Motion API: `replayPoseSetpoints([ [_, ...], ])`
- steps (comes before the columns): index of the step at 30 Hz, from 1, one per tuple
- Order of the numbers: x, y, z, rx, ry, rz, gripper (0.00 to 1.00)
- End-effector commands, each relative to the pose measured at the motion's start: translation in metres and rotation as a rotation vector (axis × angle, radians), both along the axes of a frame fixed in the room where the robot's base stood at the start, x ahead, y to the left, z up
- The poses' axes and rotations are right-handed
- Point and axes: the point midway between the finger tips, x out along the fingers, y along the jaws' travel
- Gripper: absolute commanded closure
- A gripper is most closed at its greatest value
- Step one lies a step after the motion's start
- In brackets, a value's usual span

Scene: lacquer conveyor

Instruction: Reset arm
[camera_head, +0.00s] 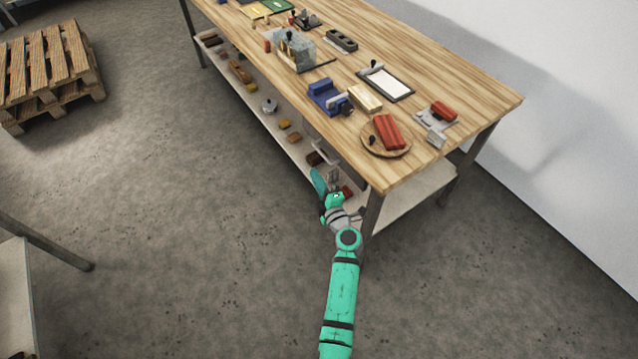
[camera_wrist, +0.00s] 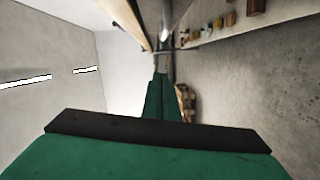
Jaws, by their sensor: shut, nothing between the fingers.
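My green arm reaches from the bottom of the head view up to the near end of a wooden workbench (camera_head: 455,112). My gripper (camera_head: 334,176) is at the bench's front side, below the tabletop and by the edge of the lower shelf (camera_head: 412,198). It is shut and holds nothing. In the wrist view my gripper (camera_wrist: 162,72) points along the gap between the tabletop edge and the shelf (camera_wrist: 262,22). Whether it touches the shelf or a small red-brown block beside it, I cannot tell.
A bench leg (camera_head: 372,212) stands close to the right of my wrist. On the tabletop are a red block on a round board (camera_head: 374,148), a blue vise (camera_head: 322,97) and a clipboard (camera_head: 386,84). Several small items lie on the shelf. A pallet (camera_head: 45,75) lies far left; open floor lies between.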

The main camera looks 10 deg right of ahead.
Motion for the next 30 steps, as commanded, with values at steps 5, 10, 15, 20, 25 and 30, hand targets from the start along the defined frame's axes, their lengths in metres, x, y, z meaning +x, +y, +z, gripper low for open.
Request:
replayPoseSetpoints([
  [5, -0.02, -0.007, 0.001, 0.0, 0.0, -0.005, 1.0],
  [10, -0.026, -0.008, 0.002, -0.001, -0.001, -0.003, 1.0],
  [15, -0.026, -0.006, 0.001, 0.0, -0.001, -0.001, 1.0],
  [20, -0.043, 0.007, -0.003, 0.041, -0.007, 0.002, 1.0],
  [25, -0.096, 0.037, -0.006, 0.173, -0.029, 0.0, 1.0],
  [30, -0.16, 0.067, -0.002, 0.335, -0.042, -0.015, 1.0],
])
